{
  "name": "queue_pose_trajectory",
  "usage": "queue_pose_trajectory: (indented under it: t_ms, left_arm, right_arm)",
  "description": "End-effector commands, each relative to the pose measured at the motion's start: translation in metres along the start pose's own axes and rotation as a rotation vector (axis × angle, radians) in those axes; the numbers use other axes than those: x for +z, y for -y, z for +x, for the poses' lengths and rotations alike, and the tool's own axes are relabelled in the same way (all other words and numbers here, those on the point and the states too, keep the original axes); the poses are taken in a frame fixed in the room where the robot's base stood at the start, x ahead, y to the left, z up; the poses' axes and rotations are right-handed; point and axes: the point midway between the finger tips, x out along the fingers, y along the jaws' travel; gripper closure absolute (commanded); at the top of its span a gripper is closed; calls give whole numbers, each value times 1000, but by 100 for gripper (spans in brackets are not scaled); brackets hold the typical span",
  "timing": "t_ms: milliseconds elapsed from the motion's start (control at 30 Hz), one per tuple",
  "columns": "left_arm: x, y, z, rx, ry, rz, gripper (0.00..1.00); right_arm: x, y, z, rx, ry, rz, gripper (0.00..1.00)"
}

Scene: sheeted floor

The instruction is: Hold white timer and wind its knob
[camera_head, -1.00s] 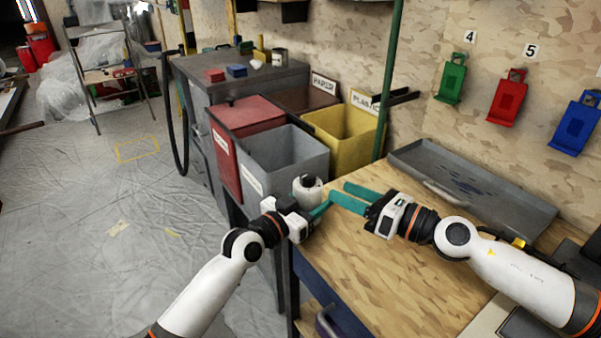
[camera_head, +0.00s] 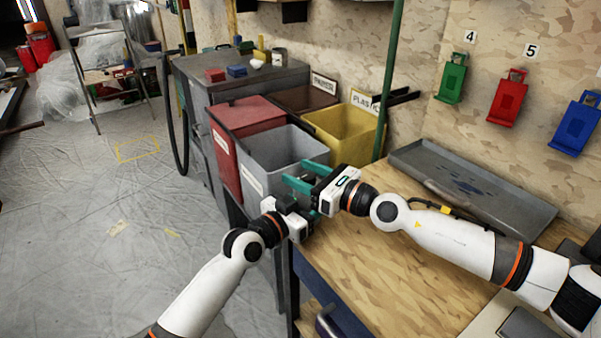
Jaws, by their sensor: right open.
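The white timer is hidden in the camera_head view now, behind my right gripper (camera_head: 298,176). That gripper is open, its teal fingers pointing left and spread above my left gripper at the near left corner of the workbench (camera_head: 400,285). My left gripper (camera_head: 312,214) is low at that corner, just under the right one. Its fingers are mostly covered, so I cannot tell whether they are closed on the timer.
Grey (camera_head: 283,150), red (camera_head: 248,115) and yellow (camera_head: 343,130) bins stand behind the grippers. A grey metal tray (camera_head: 475,190) lies along the back of the bench. Green, red and blue holders hang on the wall. The middle of the bench is clear.

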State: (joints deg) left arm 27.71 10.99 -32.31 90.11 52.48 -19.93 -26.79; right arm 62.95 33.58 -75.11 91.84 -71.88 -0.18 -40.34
Motion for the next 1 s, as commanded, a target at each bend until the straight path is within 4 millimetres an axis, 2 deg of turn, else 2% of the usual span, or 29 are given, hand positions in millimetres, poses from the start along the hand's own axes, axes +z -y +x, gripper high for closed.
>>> queue_pose_trajectory:
  t_ms: [100, 367, 400, 467, 667, 1000]
  left_arm:
    - [0, 0, 0, 0, 0, 0, 72]
    - [0, 0, 0, 0, 0, 0, 72]
    - [0, 0, 0, 0, 0, 0, 72]
    - [0, 0, 0, 0, 0, 0, 72]
    - [0, 0, 0, 0, 0, 0, 72]
    - [0, 1, 0, -1, 0, -1, 72]
  right_arm:
    - [0, 0, 7, 0, 0, 0, 48]
    - [0, 0, 8, 0, 1, 1, 48]
    - [0, 0, 8, 0, 0, 1, 49]
    - [0, 0, 8, 0, 0, 1, 59]
    - [0, 0, 8, 0, 0, 1, 92]
    - [-5, 6, 12, 15, -5, -1, 93]
